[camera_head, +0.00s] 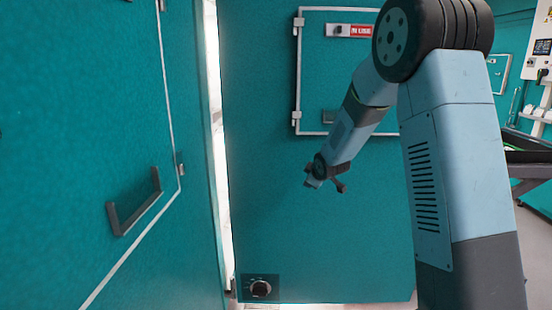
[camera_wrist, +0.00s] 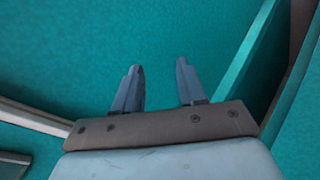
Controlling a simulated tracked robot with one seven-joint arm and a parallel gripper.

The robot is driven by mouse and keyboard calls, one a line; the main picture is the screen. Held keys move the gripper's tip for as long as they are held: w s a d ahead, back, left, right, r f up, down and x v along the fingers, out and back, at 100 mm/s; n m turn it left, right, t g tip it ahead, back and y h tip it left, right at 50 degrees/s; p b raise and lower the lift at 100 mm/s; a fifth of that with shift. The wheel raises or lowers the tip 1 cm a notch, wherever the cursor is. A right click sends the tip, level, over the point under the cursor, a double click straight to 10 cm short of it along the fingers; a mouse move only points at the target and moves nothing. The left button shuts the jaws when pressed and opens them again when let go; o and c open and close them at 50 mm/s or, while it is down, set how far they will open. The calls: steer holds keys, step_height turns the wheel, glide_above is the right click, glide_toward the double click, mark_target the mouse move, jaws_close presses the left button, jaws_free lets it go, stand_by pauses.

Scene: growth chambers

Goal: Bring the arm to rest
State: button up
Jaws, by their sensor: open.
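My gripper (camera_head: 325,184) hangs at the end of my raised, bent arm in the head view, in front of the teal chamber wall. In the wrist view, the two fingers of my gripper (camera_wrist: 158,85) stand apart with nothing between them. Only teal surface shows beyond the fingertips. No object is held. I cannot tell the exact distance from the gripper to the wall.
A teal door with a dark handle (camera_head: 135,203) stands close on the left. A bright gap (camera_head: 216,130) separates it from the teal panel, which bears a framed hatch (camera_head: 335,85) and a dial (camera_head: 260,288). A dark-edged table (camera_head: 528,157) stands at the right.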

steer(key=s+d+r+m+g+h, duration=0.1)
steer(key=s+d+r+m, duration=0.25)
steer(key=s+r, duration=0.5)
steer(key=s+d+r+m+g+h, duration=0.1)
steer(key=s+d+r+m, duration=0.35)
steer(key=s, duration=0.75)
steer(key=s+d+r+m+g, duration=0.1)
steer(key=s+m, duration=0.1)
steer(key=s, duration=1.1)
steer(key=s+d+r+m+g, duration=0.1)
steer(key=s+m, duration=0.1)
steer(key=s, duration=1.1)
steer(key=shift+s+d+r+m+g, duration=0.25)
steer(key=shift+d+r+m+g, duration=0.05)
steer(key=shift+d+m+g, duration=0.1)
